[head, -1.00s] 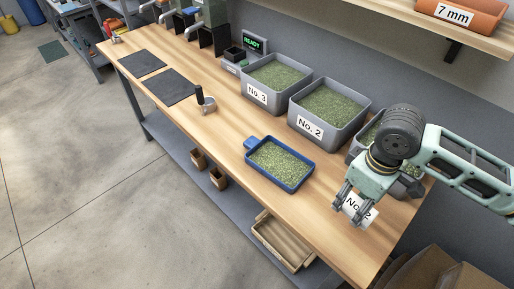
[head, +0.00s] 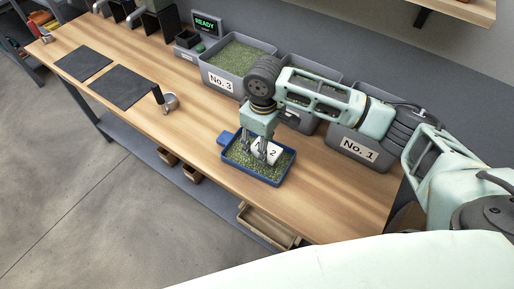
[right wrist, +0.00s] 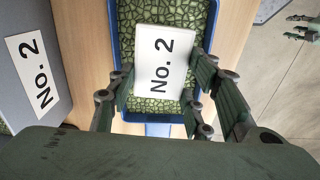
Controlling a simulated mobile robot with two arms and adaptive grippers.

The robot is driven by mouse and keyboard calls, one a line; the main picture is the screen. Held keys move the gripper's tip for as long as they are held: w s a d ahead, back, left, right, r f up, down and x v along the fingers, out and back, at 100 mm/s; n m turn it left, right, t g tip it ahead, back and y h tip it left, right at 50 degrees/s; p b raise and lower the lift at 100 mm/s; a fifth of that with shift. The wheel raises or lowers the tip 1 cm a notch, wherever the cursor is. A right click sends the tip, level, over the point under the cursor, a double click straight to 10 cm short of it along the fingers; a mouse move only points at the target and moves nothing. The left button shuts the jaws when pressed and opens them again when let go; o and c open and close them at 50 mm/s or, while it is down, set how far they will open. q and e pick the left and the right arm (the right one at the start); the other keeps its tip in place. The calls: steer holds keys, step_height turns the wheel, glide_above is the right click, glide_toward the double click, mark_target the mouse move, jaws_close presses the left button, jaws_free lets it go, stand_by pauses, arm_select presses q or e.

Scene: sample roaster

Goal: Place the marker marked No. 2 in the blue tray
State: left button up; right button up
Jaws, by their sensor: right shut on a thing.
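The blue tray (head: 268,180), filled with green beans, stands on the wooden bench with its handle tab to the left. My right gripper (head: 262,155) is over it, its fingers shut on the white marker labelled No. 2 (head: 270,152). In the right wrist view, the marker (right wrist: 160,68) sits between both fingers (right wrist: 155,95), with the tray's blue rim (right wrist: 208,45) around it. I cannot tell whether the marker touches the beans. What looks like my left gripper (right wrist: 303,27) shows small at the right wrist view's upper right edge, its opening unclear.
Grey bins labelled No. 3 (head: 221,83) and No. 1 (head: 359,150) stand along the back; another between them is mostly hidden by my right arm. Its No. 2 label (right wrist: 39,82) shows in the right wrist view.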

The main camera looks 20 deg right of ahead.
mark_target(258, 152)
steer(key=shift+w+a+f, duration=0.25)
steer(key=shift+w+a, duration=0.1)
steer(key=shift+a, duration=0.05)
steer(key=shift+w+f, duration=0.1)
steer(key=shift+f, duration=0.1)
step_height(258, 152, down, 3)
steer(key=shift+f+p, duration=0.1)
steer(key=shift+p, duration=0.45)
steer(key=shift+f, duration=0.3)
arm_select(q)
steer(key=shift+w+a+r, duration=0.3)
steer(key=shift+w+r, duration=0.4)
arm_select(e)
steer(key=shift+f, duration=0.15)
steer(key=o, duration=1.1)
